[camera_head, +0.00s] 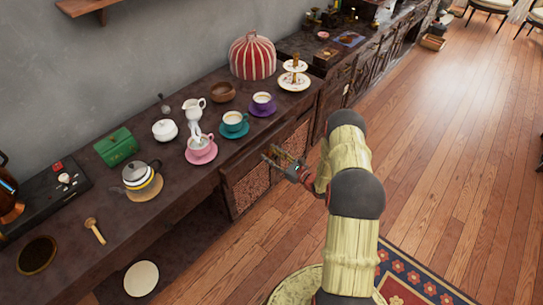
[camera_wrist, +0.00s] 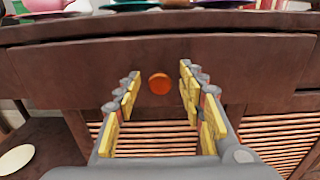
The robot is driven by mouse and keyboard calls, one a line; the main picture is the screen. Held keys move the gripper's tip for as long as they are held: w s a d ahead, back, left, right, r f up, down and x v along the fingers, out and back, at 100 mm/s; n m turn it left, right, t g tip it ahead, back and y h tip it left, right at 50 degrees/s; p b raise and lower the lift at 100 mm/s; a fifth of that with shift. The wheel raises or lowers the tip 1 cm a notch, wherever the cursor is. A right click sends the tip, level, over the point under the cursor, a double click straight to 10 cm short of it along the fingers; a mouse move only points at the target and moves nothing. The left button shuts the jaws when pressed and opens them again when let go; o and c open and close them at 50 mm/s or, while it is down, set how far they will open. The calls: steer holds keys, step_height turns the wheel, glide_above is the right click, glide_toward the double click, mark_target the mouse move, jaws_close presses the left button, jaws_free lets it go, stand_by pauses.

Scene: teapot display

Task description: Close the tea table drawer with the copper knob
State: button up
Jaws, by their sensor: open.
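The tea table drawer (camera_wrist: 80,75) has a dark brown wooden front that fills the upper part of the wrist view. Its round copper knob (camera_wrist: 158,83) sits near the middle of that view. My gripper (camera_wrist: 160,78) is open, with one yellow-padded finger to each side of the knob in the picture. I see no finger touching the knob, and the exact gap in depth is hard to tell. In the head view my gripper (camera_head: 276,160) is at the table's front, below the cups. I cannot tell there how far the drawer stands out.
The tabletop (camera_head: 75,200) holds a pink cup (camera_head: 201,146), a teal cup (camera_head: 233,121), a purple cup (camera_head: 263,102), a teapot (camera_head: 136,175) and a striped cosy (camera_head: 252,57). Woven cabinet doors (camera_wrist: 160,134) are below the drawer. Wooden floor (camera_head: 440,140) on the right is open.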

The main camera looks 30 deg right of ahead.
steer(key=shift+c, duration=0.9)
steer(key=c, duration=0.7)
jaws_close()
